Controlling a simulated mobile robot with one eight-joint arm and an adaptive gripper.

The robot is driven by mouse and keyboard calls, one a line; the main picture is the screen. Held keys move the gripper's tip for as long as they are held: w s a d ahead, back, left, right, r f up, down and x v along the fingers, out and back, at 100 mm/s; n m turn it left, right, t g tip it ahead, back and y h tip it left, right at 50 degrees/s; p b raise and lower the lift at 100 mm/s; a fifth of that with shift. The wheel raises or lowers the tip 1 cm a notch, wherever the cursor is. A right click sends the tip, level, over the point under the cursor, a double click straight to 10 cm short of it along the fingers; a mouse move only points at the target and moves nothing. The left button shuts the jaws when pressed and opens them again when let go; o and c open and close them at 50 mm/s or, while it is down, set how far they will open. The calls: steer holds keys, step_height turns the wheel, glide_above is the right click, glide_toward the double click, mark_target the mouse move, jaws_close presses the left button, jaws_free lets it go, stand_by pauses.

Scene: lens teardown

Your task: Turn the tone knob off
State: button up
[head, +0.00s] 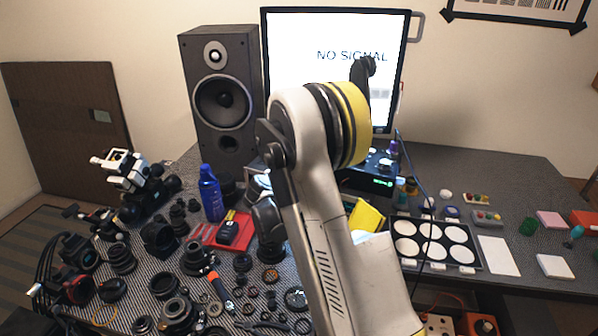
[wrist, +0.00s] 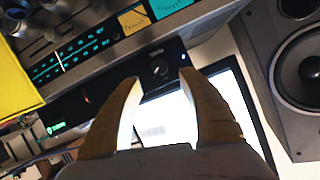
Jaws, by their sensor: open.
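No label naming a tone knob is legible. In the wrist view, a silver receiver (wrist: 130,43) with a lit dial scale fills the upper left, and several of its knobs (wrist: 28,22) show at the top left edge. A black unit (wrist: 85,108) with a small green display lies beside it. A dark round knob (wrist: 158,68) sits on its face near a blue light. My gripper (wrist: 160,80) is open and empty, its two fingertips apart on either side of that dark knob in the picture; contact cannot be told. In the head view my arm hides the gripper and much of the equipment.
A tall speaker (head: 222,100) and a monitor (head: 300,45) reading NO SIGNAL stand behind the equipment. A yellow object (head: 366,216) lies in front. Lens parts crowd the left of the table; a tray of white discs (head: 436,242) sits to the right.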

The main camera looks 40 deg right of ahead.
steer(key=b+x, duration=0.1)
steer(key=x, duration=0.6)
steer(key=shift+w+d+f+b, duration=0.1)
steer(key=shift+w+d+b, duration=0.1)
steer(key=shift+b, duration=0.2)
jaws_close()
